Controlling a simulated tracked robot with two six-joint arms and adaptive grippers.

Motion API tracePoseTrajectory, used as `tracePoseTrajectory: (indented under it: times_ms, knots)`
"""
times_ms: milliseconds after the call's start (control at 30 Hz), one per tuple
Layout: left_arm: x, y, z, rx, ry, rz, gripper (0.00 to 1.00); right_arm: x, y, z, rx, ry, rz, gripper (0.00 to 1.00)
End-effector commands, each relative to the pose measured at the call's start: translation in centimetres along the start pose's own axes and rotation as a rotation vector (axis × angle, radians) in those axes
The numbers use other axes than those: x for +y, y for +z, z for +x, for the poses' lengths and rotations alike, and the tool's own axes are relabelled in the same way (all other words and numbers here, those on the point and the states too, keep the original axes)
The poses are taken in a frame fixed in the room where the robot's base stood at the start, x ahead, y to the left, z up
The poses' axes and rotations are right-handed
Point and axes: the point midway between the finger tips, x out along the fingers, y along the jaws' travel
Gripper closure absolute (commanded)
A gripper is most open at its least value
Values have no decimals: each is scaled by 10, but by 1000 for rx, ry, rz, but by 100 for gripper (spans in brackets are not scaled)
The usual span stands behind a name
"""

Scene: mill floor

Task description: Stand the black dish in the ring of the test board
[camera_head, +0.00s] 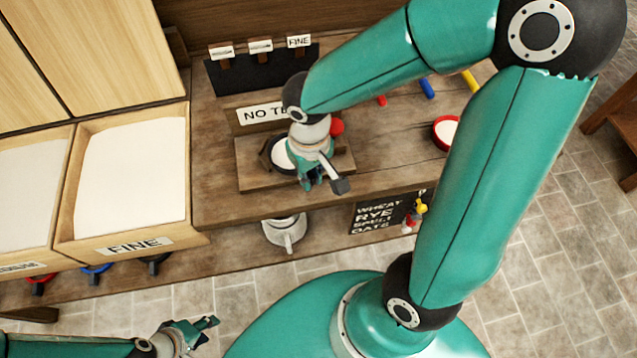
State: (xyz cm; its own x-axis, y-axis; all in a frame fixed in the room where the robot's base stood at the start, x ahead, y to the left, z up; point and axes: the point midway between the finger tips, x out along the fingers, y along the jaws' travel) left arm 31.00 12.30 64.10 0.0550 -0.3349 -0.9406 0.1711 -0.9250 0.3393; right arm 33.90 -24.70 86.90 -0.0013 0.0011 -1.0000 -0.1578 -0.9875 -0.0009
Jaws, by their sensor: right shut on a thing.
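The black dish (265,153), with white contents, is over the wooden test board (250,180) on the bench. My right gripper (308,174) comes down at the dish's right side and is shut on it. The gripper and dish cover the middle of the board, so the ring is hidden. I cannot tell whether the dish touches the board or is held just above it. My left gripper (204,331) is low at the left, over the floor, away from the bench. Its fingers look apart and empty.
A red dish (436,132) with white contents stands right on the bench. Behind the board are a partly covered sign (253,114) and a black panel (235,82) with small labels. Wooden flour bins (188,185) stand left. A pale mug-like vessel (284,233) sits on the lower shelf.

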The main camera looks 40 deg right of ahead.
Motion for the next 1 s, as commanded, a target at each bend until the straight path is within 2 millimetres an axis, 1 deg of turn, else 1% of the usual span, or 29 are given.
tracePoseTrajectory:
  times_ms: [200,400,433,467,600,1000]
  knots:
    - [2,0,-6,0,0,0,60,0,-22,1,-1,0,1,100]
    - [3,0,-8,0,0,0,60,0,-40,4,-1,0,0,100]
    - [0,0,-1,1,0,0,60,0,-39,11,0,0,0,100]
    - [-1,0,2,1,0,0,60,0,-39,14,0,0,0,100]
    - [-3,0,8,0,0,0,60,0,-39,19,1,0,0,100]
    - [-3,0,9,0,0,0,60,0,-38,21,0,0,0,100]
